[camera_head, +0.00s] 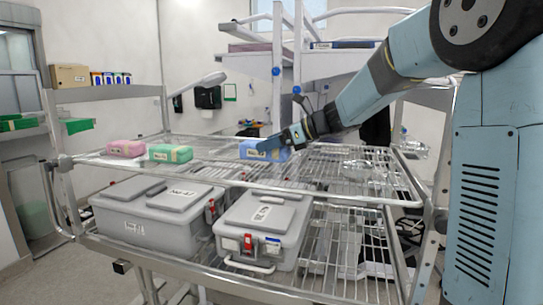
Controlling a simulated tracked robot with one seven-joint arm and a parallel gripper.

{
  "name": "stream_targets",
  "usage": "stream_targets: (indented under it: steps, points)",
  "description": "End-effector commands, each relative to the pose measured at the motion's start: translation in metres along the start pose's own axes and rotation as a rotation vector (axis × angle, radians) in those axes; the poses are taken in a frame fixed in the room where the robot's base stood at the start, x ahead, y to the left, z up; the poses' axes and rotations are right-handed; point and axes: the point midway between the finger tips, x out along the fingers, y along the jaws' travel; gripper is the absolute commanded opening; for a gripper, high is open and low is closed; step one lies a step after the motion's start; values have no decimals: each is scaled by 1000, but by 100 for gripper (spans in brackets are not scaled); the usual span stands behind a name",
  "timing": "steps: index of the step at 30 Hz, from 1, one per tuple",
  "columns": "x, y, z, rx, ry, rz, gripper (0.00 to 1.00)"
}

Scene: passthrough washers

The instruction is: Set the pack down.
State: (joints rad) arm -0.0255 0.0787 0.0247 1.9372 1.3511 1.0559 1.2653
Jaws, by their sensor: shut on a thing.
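A blue pack (254,150) with a pale label is at the middle of the upper wire shelf (330,178) in the head view. My gripper (272,147) reaches in from the right and is shut on the blue pack. The gripper's fingers are small and dark against the pack. The pack is at about shelf height; I cannot tell whether its underside touches the wires. A green pack (170,153) and a pink pack (125,148) lie on the same shelf to the left.
Two grey lidded boxes, one at left (150,215) and one in the middle (262,228), stand on the lower shelf. A clear shiny item (358,168) lies on the upper shelf at right. Bare wire shows between it and the blue pack. A rail (105,92) holds a cardboard box (70,76).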

Motion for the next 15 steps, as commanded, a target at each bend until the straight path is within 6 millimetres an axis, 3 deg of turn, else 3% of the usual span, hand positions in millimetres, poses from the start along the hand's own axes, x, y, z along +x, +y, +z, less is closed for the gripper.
stream_targets:
  steps: [10, 15]
  points:
    - [19, -5, -32, 2, 0, 0, 40]
    - [20, -6, -34, 0, -1, 0, 40]
